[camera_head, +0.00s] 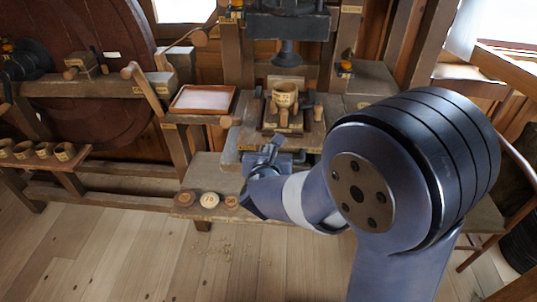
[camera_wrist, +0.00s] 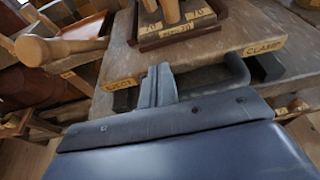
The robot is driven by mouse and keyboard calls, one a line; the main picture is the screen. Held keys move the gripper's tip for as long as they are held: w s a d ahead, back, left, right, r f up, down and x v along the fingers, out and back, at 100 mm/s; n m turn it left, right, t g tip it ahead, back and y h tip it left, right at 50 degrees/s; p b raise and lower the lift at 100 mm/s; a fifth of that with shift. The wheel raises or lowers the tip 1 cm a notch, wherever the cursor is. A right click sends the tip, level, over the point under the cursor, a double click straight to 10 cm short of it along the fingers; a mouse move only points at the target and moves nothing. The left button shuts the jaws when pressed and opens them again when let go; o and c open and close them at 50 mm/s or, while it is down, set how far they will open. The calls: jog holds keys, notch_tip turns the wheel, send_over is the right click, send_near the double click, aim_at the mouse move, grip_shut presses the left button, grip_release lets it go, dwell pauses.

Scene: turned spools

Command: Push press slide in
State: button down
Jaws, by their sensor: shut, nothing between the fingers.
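The press (camera_head: 288,27) stands at the top middle of the head view, with its dark ram (camera_head: 287,55) above the bench. Below and in front of the ram sits the slide (camera_head: 268,127), a dark-rimmed tray carrying a tan spool (camera_head: 285,95) and wooden pegs. The wrist view shows the tray's front (camera_wrist: 178,34) with pegs and labels reading 70. My gripper (camera_head: 268,150) is in front of the bench edge, just below the slide. In the wrist view my gripper (camera_wrist: 158,84) is shut and empty, its fingertips near the bench's front edge and apart from the tray.
A wooden lever handle (camera_wrist: 60,47) lies left of my fingers. A label reading CLAMP (camera_wrist: 265,47) marks the bench at right. Round discs (camera_head: 209,200) lie on the low shelf. Cups (camera_head: 43,150) stand far left.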

aim_at(273, 119)
jog(key=shift+w, duration=0.15)
jog(key=w+b, duration=0.1)
jog(key=w, duration=0.3)
jog(key=w+b, duration=0.2)
jog(key=w, duration=0.3)
jog(key=w+b, duration=0.1)
jog(key=w, duration=0.3)
jog(key=shift+w+d, duration=0.25)
jog(key=shift+r, duration=0.1)
jog(key=shift+d, duration=0.1)
